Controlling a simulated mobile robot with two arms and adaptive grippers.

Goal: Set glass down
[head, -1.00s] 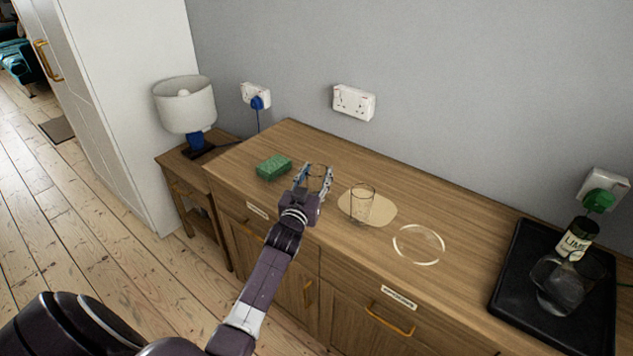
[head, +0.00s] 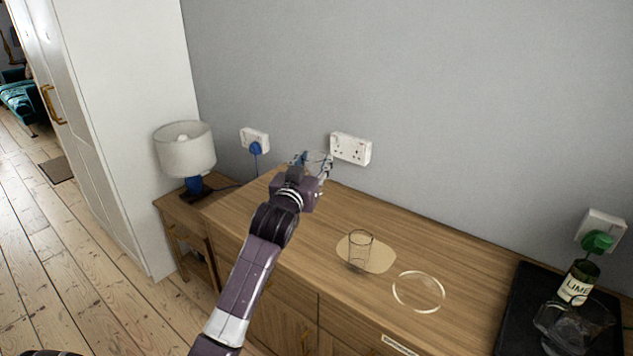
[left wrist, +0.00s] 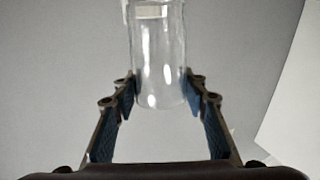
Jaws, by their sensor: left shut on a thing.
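My left gripper (head: 312,164) is shut on a clear glass, raised above the back left part of the wooden sideboard (head: 230,217). In the left wrist view this glass (left wrist: 158,55) stands between the two blue-padded fingers, against a plain grey background. In the head view it is small and mostly covered by the fingers. A second clear glass (head: 360,252) stands upright on a round tan mat (head: 382,258) on the sideboard, to the right of my arm. My right gripper is not in view.
A lamp (head: 186,150) stands left. Wood behind the mat is clear.

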